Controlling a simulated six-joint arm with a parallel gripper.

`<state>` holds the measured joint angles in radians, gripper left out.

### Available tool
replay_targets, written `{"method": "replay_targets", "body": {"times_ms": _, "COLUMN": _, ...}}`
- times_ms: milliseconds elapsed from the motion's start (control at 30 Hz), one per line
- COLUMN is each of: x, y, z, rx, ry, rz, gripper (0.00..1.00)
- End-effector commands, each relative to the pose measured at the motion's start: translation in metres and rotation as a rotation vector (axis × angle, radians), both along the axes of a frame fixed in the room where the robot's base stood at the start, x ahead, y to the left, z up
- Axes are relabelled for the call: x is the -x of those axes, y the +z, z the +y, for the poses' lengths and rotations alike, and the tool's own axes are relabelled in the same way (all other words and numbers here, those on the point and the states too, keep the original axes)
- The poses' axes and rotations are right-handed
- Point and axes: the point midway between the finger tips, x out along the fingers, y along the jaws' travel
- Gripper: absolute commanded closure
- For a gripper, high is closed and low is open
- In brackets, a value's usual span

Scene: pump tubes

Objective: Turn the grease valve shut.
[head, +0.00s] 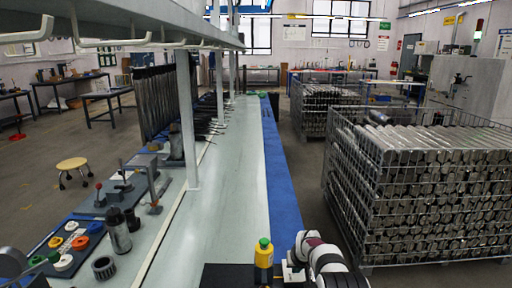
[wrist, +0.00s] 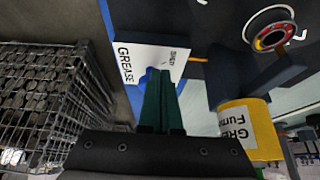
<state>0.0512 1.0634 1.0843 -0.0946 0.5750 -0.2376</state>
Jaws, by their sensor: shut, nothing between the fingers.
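My gripper (wrist: 164,76) is shut and empty in the wrist view, its dark green fingers side by side. The fingertips are over a white card marked GREASE (wrist: 140,62). A small blue piece (wrist: 151,74) shows right beside the fingertips; it may be the valve's handle, and I cannot tell whether the fingers touch it. The valve body is not clearly visible, and the fingers hide part of this spot. In the head view, my white and black arm is at the bottom, right of the bottle, and the gripper's fingers cannot be made out.
A yellow bottle with a green cap (head: 264,254) stands close to my arm; its labelled side (wrist: 236,128) is right of the fingers in the wrist view. A wire crate of metal tubes (head: 345,190) stands to the right. The long pale bench top (head: 235,170) is largely clear.

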Motion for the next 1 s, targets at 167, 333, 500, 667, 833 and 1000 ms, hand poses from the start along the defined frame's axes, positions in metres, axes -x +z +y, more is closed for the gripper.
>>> {"method": "replay_targets", "body": {"times_ms": 167, "x": -0.002, "y": 0.000, "z": -0.001, "rx": 0.000, "ry": 0.000, "rz": -0.001, "gripper": 1.00}}
{"method": "replay_targets", "body": {"times_ms": 333, "x": -0.004, "y": 0.000, "z": -0.002, "rx": 0.000, "ry": 0.000, "rz": -0.001, "gripper": 1.00}}
{"method": "replay_targets", "body": {"times_ms": 500, "x": -0.004, "y": 0.001, "z": -0.002, "rx": 0.001, "ry": 0.000, "rz": -0.002, "gripper": 1.00}}
{"method": "replay_targets", "body": {"times_ms": 667, "x": -0.003, "y": 0.001, "z": -0.005, "rx": 0.001, "ry": 0.000, "rz": -0.002, "gripper": 1.00}}
{"method": "replay_targets", "body": {"times_ms": 833, "x": -0.002, "y": 0.001, "z": -0.009, "rx": 0.001, "ry": 0.000, "rz": -0.002, "gripper": 1.00}}
{"method": "replay_targets", "body": {"times_ms": 1000, "x": -0.002, "y": 0.001, "z": -0.014, "rx": 0.000, "ry": 0.000, "rz": -0.002, "gripper": 1.00}}
